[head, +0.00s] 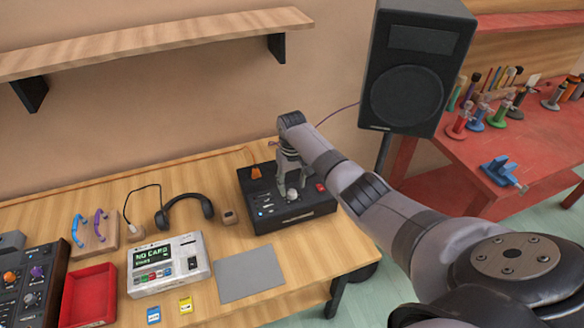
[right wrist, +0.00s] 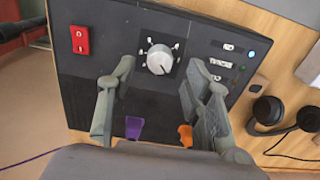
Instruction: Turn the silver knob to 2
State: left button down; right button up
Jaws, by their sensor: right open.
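The silver knob (right wrist: 159,59) is a round dial on the black box (right wrist: 90,14), with small light marks around it that are too small to read. A dark pointer line on the knob seems to face the lower right in the right wrist view. In the head view the knob (head: 292,194) shows just below my right gripper (head: 289,185), which points down over the black box (head: 300,210). In the right wrist view my right gripper (right wrist: 160,68) is open, one finger on each side of the knob, with no clear contact. My left gripper is not in view.
The box also has a red switch (right wrist: 80,40), a purple plug (right wrist: 134,127) and an orange plug (right wrist: 185,135). Headphones (head: 184,208), a grey pad (head: 250,273) and a card device (head: 168,264) lie left of it. A speaker (head: 415,65) stands behind my right arm.

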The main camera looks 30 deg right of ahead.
aim_at(292, 192)
notch_tip(292, 192, up, 9)
jog(key=shift+f, duration=0.15)
dwell(0.5)
